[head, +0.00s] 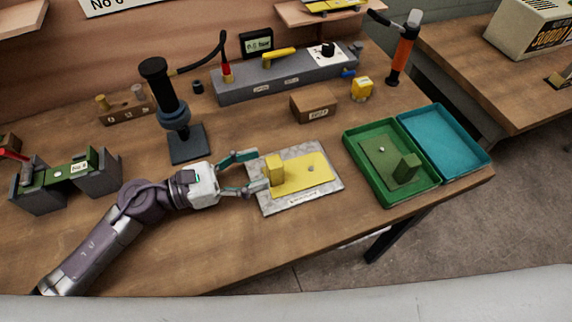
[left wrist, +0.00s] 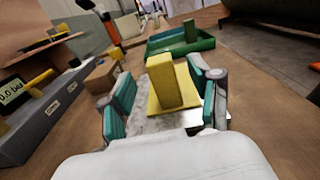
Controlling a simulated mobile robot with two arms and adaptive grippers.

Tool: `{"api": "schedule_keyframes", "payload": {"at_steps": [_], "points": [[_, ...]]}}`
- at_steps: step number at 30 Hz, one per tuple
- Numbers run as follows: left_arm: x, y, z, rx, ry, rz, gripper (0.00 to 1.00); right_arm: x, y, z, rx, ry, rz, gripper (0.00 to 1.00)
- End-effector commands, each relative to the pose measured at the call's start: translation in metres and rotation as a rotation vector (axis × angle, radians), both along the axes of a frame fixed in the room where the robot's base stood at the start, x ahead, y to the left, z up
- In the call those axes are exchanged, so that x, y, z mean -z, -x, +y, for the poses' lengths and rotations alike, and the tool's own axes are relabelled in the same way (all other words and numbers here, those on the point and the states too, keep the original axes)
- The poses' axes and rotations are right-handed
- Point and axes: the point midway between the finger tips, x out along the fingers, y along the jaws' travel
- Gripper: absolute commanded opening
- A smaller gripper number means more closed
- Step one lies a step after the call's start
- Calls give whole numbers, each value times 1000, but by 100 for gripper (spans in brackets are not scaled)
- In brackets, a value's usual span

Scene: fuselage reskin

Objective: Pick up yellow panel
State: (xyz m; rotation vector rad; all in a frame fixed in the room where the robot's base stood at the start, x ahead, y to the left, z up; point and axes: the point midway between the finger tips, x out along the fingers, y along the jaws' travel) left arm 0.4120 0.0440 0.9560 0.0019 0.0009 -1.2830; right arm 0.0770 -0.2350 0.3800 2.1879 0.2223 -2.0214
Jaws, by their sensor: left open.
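The yellow panel (head: 304,176) lies flat on a grey metal plate (head: 297,203) near the middle of the table. It has an upright yellow block (head: 273,169) at its left end and a small round stud on its flat part. My left gripper (head: 261,171) is open, with its teal fingers on either side of the block. In the left wrist view the block (left wrist: 172,82) stands between the two open fingers, with a gap visible on each side. My right gripper is in neither view.
A green tray (head: 362,170) holding a green panel (head: 386,157) stands to the right, beside an empty teal tray (head: 447,139). A brown box (head: 313,106) sits behind the plate. A dark upright tool (head: 165,90) stands behind my left gripper. The table's front middle is clear.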

Motion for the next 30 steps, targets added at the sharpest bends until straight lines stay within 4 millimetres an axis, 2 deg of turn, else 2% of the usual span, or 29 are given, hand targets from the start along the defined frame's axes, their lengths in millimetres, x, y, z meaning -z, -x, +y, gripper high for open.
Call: {"api": "schedule_keyframes", "payload": {"at_steps": [5, 9, 13, 22, 23, 30], "points": [[-4, -4, -12, 0, 2, 0, 62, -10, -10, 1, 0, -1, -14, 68], [-11, -10, -33, 0, 4, 0, 62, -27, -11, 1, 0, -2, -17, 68], [-7, -15, -49, 0, 1, 1, 62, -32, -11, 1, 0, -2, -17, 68], [-4, -16, -55, -1, -1, 0, 62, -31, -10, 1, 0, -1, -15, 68], [-4, -16, -55, -1, -1, 0, 61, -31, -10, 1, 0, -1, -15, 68], [-4, -16, -54, -1, 0, 0, 21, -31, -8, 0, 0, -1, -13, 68]]}}
